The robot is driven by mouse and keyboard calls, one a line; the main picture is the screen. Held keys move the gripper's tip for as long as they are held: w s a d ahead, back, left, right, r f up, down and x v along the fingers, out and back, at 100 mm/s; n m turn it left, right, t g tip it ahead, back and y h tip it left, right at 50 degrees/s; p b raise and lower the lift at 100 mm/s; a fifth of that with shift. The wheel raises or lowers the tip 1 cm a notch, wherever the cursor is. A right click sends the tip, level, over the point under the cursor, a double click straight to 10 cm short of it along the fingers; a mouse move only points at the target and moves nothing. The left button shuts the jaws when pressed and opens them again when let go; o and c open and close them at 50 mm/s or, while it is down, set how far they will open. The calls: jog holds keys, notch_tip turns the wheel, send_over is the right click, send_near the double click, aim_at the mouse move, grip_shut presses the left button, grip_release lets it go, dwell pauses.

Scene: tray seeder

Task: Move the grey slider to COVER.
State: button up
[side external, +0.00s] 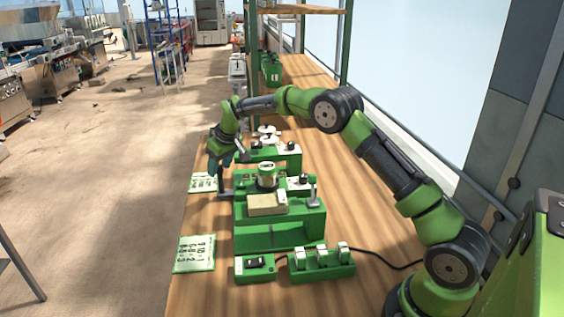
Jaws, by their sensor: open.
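The green seeder machine (280,232) stands on the wooden bench, with a beige block (266,204) and a round pale cup (266,170) on top. A grey upright handle (313,196) stands at its right side. I cannot tell whether this handle is the grey slider, and no COVER label is readable. My gripper (226,172) is open at the left of the machine, pointing down near a grey bracket-like part (226,193). It is too small to tell whether the gripper touches that part. I see nothing held between the fingers.
A green switch box (255,267) and a green block with white rockers (322,262) stand in front. Printed cards (195,254) lie at the left edge. More green units (268,152) stand behind. A black cable (395,266) runs right.

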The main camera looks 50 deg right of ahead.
jog(key=shift+c, duration=0.2)
grip_shut()
jog(key=shift+a, duration=0.1)
jog(key=s+a, duration=1.4)
jog(key=shift+s+a, duration=0.15)
jog(key=shift+s, duration=0.15)
jog(key=shift+c, duration=0.8)
grip_release()
jog(key=shift+a, duration=0.1)
jog(key=shift+o, duration=1)
